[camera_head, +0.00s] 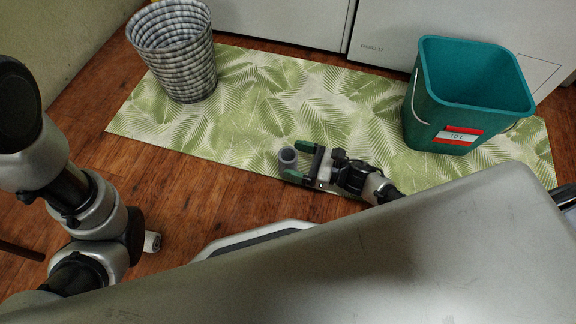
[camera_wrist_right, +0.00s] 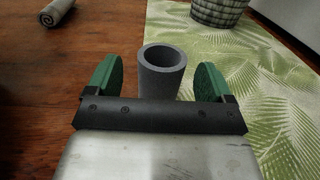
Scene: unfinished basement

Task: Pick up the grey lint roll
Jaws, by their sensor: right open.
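The grey lint roll (camera_head: 287,158) is a short hollow cylinder near the front edge of the leaf-patterned mat. My right gripper (camera_head: 297,160) is open with green finger pads. In the right wrist view the lint roll (camera_wrist_right: 162,72) stands between the two green fingers of the gripper (camera_wrist_right: 158,88), with a gap visible on each side. Its open end faces up towards the camera, and its lower part is hidden behind the gripper's body. My left arm shows at the left, but its gripper is not visible.
A woven basket (camera_head: 175,50) stands on the mat (camera_head: 240,105) at the back left. A teal bucket (camera_head: 465,95) stands at the right. White appliances (camera_head: 285,20) line the back. A rolled cloth-like thing (camera_wrist_right: 57,12) lies on the wooden floor (camera_wrist_right: 85,50).

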